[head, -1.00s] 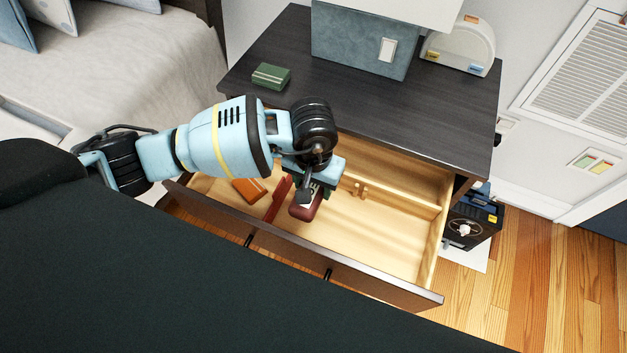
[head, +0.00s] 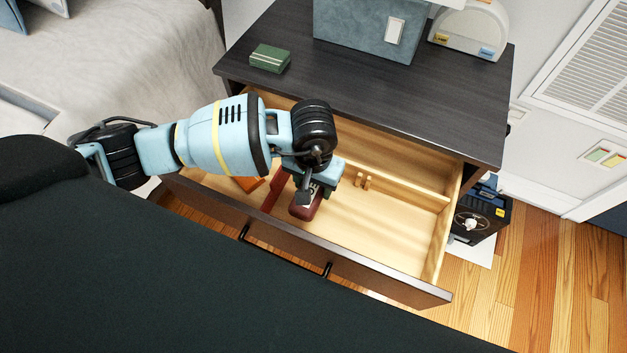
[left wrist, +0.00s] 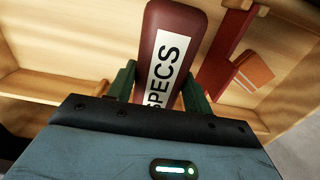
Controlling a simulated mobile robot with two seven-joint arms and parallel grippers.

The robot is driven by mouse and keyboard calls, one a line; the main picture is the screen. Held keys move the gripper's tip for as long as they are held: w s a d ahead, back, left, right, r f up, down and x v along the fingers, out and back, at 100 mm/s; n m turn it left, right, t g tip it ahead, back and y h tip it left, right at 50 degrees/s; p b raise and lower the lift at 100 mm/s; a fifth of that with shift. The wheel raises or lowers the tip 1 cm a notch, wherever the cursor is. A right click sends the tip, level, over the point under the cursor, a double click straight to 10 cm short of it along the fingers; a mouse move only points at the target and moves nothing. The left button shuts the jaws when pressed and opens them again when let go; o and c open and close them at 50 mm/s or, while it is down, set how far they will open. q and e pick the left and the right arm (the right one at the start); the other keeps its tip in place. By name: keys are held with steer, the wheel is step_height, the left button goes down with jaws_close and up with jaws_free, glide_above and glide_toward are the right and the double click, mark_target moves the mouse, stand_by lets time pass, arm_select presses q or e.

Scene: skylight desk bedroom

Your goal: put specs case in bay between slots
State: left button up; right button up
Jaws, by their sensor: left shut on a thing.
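The specs case (left wrist: 172,50) is dark red with a white label reading SPECS. In the head view its end (head: 305,207) shows below my left gripper (head: 318,188), inside or just above the open drawer (head: 385,235). In the left wrist view, the green fingers of my left gripper (left wrist: 158,85) are shut on the case from both sides. A red divider (left wrist: 226,55) stands beside the case, with an orange item (left wrist: 255,72) past it. Small wooden slot pieces (head: 363,181) sit on the drawer's inner rail. I cannot tell whether the case touches the drawer floor. My right gripper is not in view.
The dark dresser top (head: 400,95) holds a green box (head: 270,58), a blue-grey bin (head: 365,30) and a pale rounded object (head: 470,28). The right part of the drawer is bare. A black safe-like box (head: 478,215) stands on the floor at right.

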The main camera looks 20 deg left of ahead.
arm_select(q)
steer(key=shift+f, duration=0.2)
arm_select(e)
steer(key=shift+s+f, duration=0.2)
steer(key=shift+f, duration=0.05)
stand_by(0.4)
arm_select(q)
steer(key=shift+f+b, duration=0.45)
steer(key=shift+b, duration=0.05)
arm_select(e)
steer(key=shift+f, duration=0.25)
arm_select(q)
steer(key=shift+f+b, duration=0.45)
steer(key=shift+f, duration=0.15)
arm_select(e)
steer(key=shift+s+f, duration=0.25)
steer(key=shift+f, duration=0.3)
